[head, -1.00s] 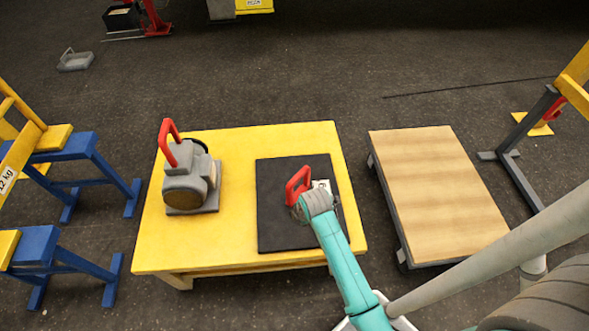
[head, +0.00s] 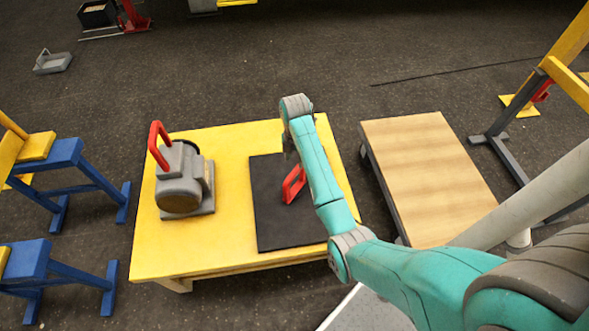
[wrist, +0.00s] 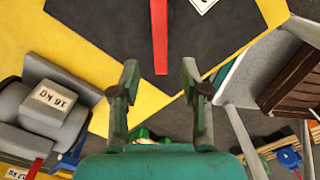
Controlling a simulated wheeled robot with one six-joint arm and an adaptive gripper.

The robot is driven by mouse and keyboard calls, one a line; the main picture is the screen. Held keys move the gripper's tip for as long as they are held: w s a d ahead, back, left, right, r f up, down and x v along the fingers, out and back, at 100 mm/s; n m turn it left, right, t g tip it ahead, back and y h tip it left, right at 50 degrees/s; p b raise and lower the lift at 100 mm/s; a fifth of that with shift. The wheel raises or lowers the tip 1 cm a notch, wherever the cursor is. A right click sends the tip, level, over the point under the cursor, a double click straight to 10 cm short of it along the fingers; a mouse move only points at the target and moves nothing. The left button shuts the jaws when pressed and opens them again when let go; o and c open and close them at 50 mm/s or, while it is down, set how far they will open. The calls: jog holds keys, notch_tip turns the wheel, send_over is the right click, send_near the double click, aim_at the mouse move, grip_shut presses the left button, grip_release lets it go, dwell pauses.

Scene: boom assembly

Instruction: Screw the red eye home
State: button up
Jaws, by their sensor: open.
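A red eye (head: 293,185), a rectangular loop, is on the black mat (head: 275,225) on the right of the yellow table. My arm hides part of its right side; how its base sits cannot be told. In the wrist view it shows as a red bar (wrist: 159,35) ahead of and between my fingers. My gripper (wrist: 160,66) is open with nothing held; in the head view it is mostly hidden behind my wrist, over the mat's far side. A second red loop (head: 158,146) stands upright on the grey machine (head: 183,184) at the table's left.
The yellow table (head: 190,250) is clear around the machine. A wood-topped cart (head: 425,165) stands close on the right. Blue trestles (head: 60,200) stand left of the table. A yellow and grey frame (head: 540,85) is at the far right. A white label (wrist: 203,3) lies beside the red bar.

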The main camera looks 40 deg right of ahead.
aim_at(295, 171)
notch_tip(295, 171, down, 7)
jog(key=shift+f, duration=0.15)
dwell(0.4)
grip_shut()
